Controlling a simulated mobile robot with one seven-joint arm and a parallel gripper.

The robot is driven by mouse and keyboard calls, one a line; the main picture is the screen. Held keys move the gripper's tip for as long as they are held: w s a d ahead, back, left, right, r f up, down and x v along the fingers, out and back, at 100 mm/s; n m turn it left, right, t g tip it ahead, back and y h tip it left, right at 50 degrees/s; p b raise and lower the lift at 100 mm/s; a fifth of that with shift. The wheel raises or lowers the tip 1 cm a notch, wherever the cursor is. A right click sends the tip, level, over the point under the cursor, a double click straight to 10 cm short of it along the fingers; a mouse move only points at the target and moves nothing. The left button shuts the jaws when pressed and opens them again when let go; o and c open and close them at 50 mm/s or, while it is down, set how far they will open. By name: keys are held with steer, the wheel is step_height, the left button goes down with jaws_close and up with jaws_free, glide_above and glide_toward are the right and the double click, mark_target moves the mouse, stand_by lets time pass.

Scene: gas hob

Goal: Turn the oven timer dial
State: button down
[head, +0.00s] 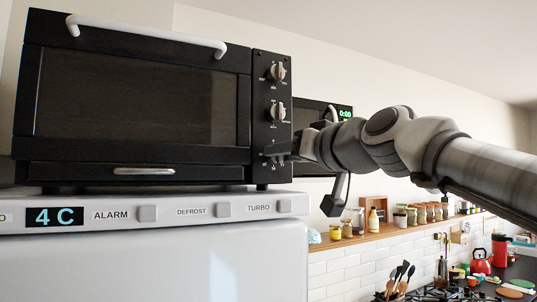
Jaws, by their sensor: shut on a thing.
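A black toaster oven (262,215) with a closed glass door (135,97) stands on top of a white fridge. My gripper (281,156) reaches in from the right and is shut on the lowest dial there. The fingers and the dim panel hide most of that dial, so I cannot tell its pointer angle. My arm extends to the right edge.
The fridge panel (74,229) with a "4 C" display lies just below the oven. A microwave (310,115) showing 0:00 stands behind the oven. Farther right are a wooden shelf (372,236) of jars and a hob (440,294). Open air surrounds my forearm.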

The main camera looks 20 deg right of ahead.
steer(key=shift+f, duration=0.1)
steer(key=m+b, duration=0.2)
steer(key=m, duration=0.2)
steer(key=shift+f+m+b, duration=0.1)
steer(key=shift+m+b, duration=0.2)
steer(key=shift+b, duration=0.1)
steer(key=m+b, duration=0.1)
steer(key=m, duration=0.3)
steer(key=shift+m, duration=0.3)
steer(key=shift+c, duration=2.3)
jaws_free()
steer(key=shift+s, duration=0.1)
